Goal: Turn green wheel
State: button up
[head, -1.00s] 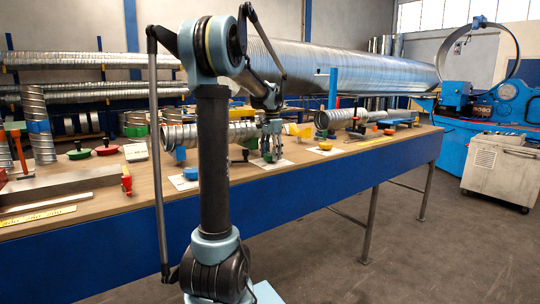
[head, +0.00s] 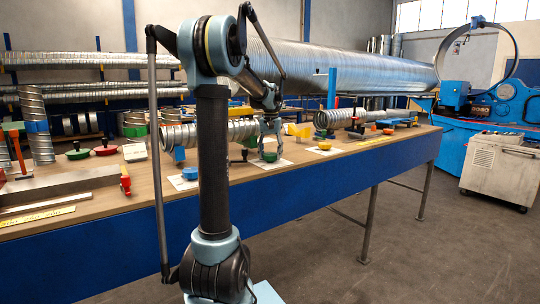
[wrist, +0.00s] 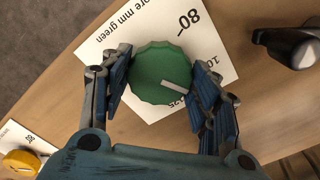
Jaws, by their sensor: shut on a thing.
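The green wheel (wrist: 155,68) has a scalloped rim and a pale bar mark on its top. It sits over a white card with "80" and "green" printed on it (wrist: 205,48). In the head view the green wheel (head: 269,157) is small on the bench, below my gripper (head: 270,145). In the wrist view the blue pads of my gripper (wrist: 160,83) stand on the left and right sides of the wheel's rim, closed on it. The wheel's underside is hidden.
A yellow wheel (wrist: 22,162) on its own card lies at the wrist view's lower left. A dark object with a rounded silver end (wrist: 288,45) stands at the upper right. In the head view, a blue wheel (head: 190,173) sits left of the green one on the bench (head: 225,190).

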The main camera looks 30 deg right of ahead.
aim_at(270, 154)
jog(key=shift+w+a+n, duration=0.1)
jog(key=shift+w+n, duration=0.05)
jog(key=shift+n, duration=0.35)
jog(key=o, duration=1)
jog(key=shift+o, duration=0.2)
jog(key=shift+r, duration=0.2)
notch_tip(270, 154, up, 12)
jog(key=shift+f, duration=0.25)
